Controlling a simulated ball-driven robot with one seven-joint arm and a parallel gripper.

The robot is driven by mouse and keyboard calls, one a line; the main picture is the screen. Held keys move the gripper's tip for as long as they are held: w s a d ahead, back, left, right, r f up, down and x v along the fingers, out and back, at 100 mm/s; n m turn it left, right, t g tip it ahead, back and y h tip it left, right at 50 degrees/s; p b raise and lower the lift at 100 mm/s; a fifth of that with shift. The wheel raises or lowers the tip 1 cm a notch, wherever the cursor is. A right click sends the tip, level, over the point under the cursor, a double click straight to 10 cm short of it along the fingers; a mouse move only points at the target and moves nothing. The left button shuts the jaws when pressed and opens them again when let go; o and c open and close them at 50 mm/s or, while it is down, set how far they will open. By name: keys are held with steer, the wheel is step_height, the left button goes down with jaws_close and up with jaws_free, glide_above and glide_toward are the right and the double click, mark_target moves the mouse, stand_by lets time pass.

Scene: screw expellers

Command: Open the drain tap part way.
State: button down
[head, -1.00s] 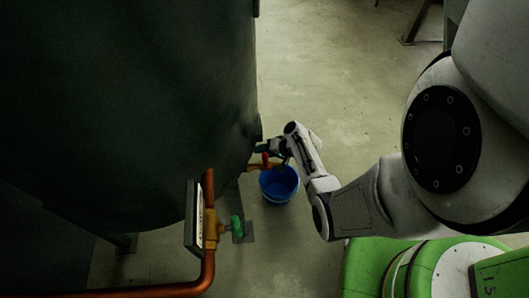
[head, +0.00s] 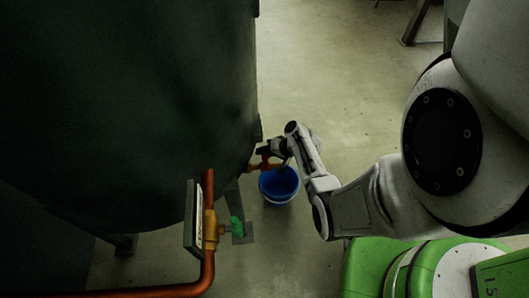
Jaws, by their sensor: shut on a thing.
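The drain tap (head: 254,168) is a small brass-orange fitting low on the side of the big dark tank (head: 130,90). Its short red lever (head: 264,160) shows just above it. My gripper (head: 267,151) is at the lever, shut on it; the fingertips are small and dark, so the exact grip is hard to see. A blue bucket (head: 279,197) stands on the floor under the tap's outlet. The lever's exact angle and any flow from the outlet cannot be made out.
A copper pipe (head: 207,268) with a brass valve, green handle (head: 237,226) and upright plate (head: 193,216) stands in front, left of the bucket. Green and white rounded bodies (head: 370,265) fill the bottom right. The floor (head: 330,90) beyond the bucket is clear.

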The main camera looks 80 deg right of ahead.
steer(key=shift+w+a+n+g+y+b, duration=0.25)
steer(key=shift+n+g+y+b, duration=0.1)
steer(key=shift+n+y+b, duration=1)
steer(key=shift+w+a+n+g+y+b, duration=0.25)
steer(key=shift+n+y+b, duration=0.7)
steer(key=shift+n, duration=0.55)
steer(key=shift+w+a+n+g+y+b, duration=0.2)
steer(key=shift+n+g+y+b, duration=0.2)
steer(key=shift+n+y+b, duration=0.95)
steer(key=c, duration=1.1)
jaws_free()
steer(key=p+v, duration=0.3)
steer(key=v, duration=0.7)
steer(key=shift+s+d+r, duration=0.15)
steer(key=shift+s+r, duration=0.1)
steer(key=shift+r, duration=0.05)
